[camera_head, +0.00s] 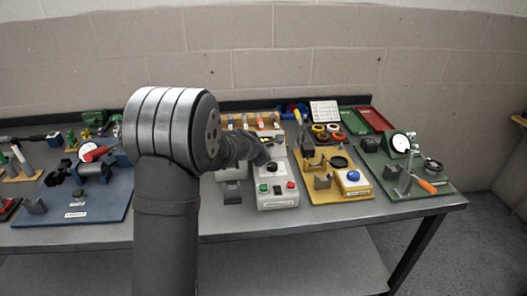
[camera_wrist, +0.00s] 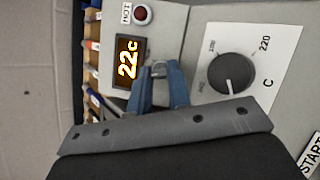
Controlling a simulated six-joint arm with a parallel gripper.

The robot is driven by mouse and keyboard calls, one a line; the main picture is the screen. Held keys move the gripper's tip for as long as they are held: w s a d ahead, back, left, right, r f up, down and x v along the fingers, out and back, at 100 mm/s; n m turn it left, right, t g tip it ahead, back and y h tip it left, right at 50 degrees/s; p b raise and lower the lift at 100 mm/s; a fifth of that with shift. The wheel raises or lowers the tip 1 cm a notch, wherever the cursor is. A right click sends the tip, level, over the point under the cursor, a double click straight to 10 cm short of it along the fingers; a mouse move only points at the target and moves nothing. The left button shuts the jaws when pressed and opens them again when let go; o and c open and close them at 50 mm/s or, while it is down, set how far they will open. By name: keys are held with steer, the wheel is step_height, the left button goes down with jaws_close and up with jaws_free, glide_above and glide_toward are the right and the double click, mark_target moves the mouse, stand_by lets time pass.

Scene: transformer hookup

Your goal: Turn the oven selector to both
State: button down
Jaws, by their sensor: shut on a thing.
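The oven's light grey panel (camera_wrist: 215,20) fills much of the wrist view. It carries an orange display reading 22c (camera_wrist: 128,63) and a round black dial (camera_wrist: 232,73) on a white scale marked 220 and C. My gripper (camera_wrist: 160,74) has its two blue fingers closed around a small grey metal part, apparently the oven selector (camera_wrist: 159,67), between display and dial. The selector is mostly hidden, and its marks and setting cannot be read. In the head view my gripper (camera_head: 262,157) is over the back of the grey control box (camera_head: 277,201), and my arm partly hides the box.
A red lamp or button (camera_wrist: 142,14) sits beside the display. On the box front are a green button (camera_head: 264,188) and a red button (camera_head: 291,185). A yellow board (camera_head: 343,193) stands to the right, a green board (camera_head: 432,188) beyond it, and a blue board (camera_head: 110,211) left.

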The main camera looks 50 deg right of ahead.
steer(key=shift+n+t, duration=0.3)
steer(key=shift+n, duration=0.3)
steer(key=shift+s+n+t+h, duration=0.1)
steer(key=shift+n+t+h, duration=0.3)
steer(key=shift+n, duration=0.9)
steer(key=c, duration=1.3)
jaws_free()
steer(key=shift+c, duration=0.2)
steer(key=v, duration=1.7)
steer(key=shift+s+r, duration=0.2)
steer(key=shift+s, duration=0.05)
steer(key=x, duration=1.6)
steer(key=shift+w+d+f, duration=0.1)
steer(key=shift+w+f, duration=0.15)
steer(key=shift+f, duration=0.05)
steer(key=shift+r, duration=0.1)
